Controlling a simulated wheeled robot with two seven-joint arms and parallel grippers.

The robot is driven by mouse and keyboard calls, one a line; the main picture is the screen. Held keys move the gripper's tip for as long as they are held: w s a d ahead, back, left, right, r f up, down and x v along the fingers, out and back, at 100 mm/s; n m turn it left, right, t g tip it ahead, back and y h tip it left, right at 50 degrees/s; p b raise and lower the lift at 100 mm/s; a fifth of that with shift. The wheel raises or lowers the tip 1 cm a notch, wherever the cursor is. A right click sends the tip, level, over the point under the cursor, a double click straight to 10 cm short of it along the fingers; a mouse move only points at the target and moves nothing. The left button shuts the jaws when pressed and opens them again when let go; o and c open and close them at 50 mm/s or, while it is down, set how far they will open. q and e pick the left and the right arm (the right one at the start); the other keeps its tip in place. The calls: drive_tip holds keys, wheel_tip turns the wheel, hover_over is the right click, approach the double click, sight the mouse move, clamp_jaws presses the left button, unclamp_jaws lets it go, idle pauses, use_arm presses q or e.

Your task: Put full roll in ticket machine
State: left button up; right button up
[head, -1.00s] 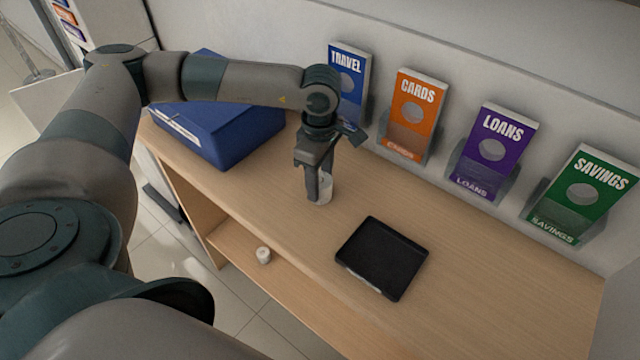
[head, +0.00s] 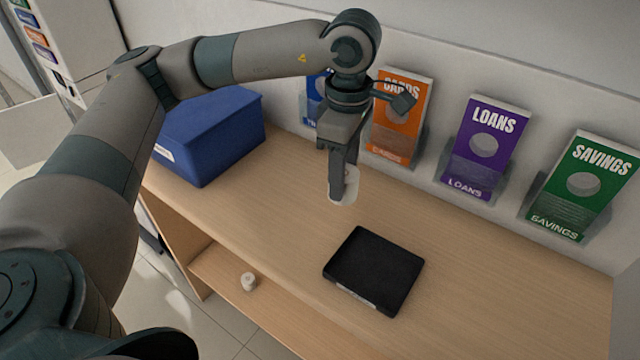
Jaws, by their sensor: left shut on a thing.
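My left gripper (head: 341,184) is shut on a white paper roll (head: 350,191). It holds the roll above the counter, behind the black tray, in front of the orange leaflet holder. The fingers hide part of the roll. A second, smaller white roll (head: 249,281) sits on the lower shelf under the counter. A blue box (head: 210,135) with a white label on its front stands at the counter's left end; I cannot tell whether it is the ticket machine. My right gripper is not in view.
A black tray (head: 374,272) lies on the wooden counter (head: 480,285). Leaflet holders line the back wall: blue, orange (head: 401,112), purple (head: 484,147) and green (head: 581,188). My left arm partly covers the blue one. The counter's right part is clear.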

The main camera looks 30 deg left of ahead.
sight(356, 179)
use_arm(q)
drive_tip(key=shift+d+r+b, duration=0.2)
drive_tip(key=shift+d+r, duration=0.2)
drive_tip(key=shift+d, duration=0.2)
drive_tip(key=shift+d+r+b, duration=0.15)
drive_tip(key=shift+d+r, duration=0.2)
drive_tip(key=shift+d, duration=0.25)
drive_tip(key=shift+d+r, duration=0.15)
drive_tip(key=shift+s, duration=0.1)
